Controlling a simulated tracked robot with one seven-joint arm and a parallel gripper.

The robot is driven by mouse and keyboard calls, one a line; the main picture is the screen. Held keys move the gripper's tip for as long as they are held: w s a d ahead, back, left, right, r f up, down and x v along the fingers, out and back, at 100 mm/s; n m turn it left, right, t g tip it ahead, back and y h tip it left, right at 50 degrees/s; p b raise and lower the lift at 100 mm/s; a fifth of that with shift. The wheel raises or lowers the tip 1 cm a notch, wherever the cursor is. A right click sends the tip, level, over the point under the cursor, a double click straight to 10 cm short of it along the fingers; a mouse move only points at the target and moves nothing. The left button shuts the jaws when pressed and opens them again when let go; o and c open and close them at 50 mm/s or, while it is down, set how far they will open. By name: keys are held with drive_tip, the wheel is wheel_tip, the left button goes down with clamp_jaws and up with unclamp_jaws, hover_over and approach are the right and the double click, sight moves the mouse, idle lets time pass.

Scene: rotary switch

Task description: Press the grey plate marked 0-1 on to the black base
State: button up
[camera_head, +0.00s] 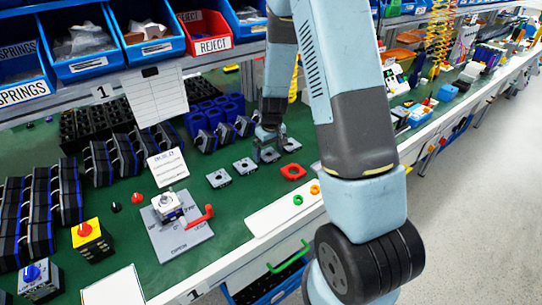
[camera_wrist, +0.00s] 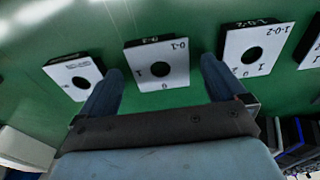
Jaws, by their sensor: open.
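The grey plate marked 0-1 (camera_wrist: 172,72) lies flat on the green bench top in the wrist view, with a round hole in its middle. My gripper (camera_wrist: 161,68) is open and empty, its two fingers on either side of that plate in the picture; contact cannot be told. In the head view my gripper (camera_head: 268,138) is low over the row of grey plates, by the plate (camera_head: 268,154) third from the left.
A plate marked 1-0-2 (camera_wrist: 258,50) and another plate (camera_wrist: 75,77) lie close on either side. A red handle (camera_head: 200,215) is beside the unit. Black and blue parts (camera_head: 215,125) stand behind.

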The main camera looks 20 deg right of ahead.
drive_tip(key=shift+f, duration=0.35)
drive_tip(key=c, duration=1.1)
drive_tip(key=shift+w+r, duration=0.1)
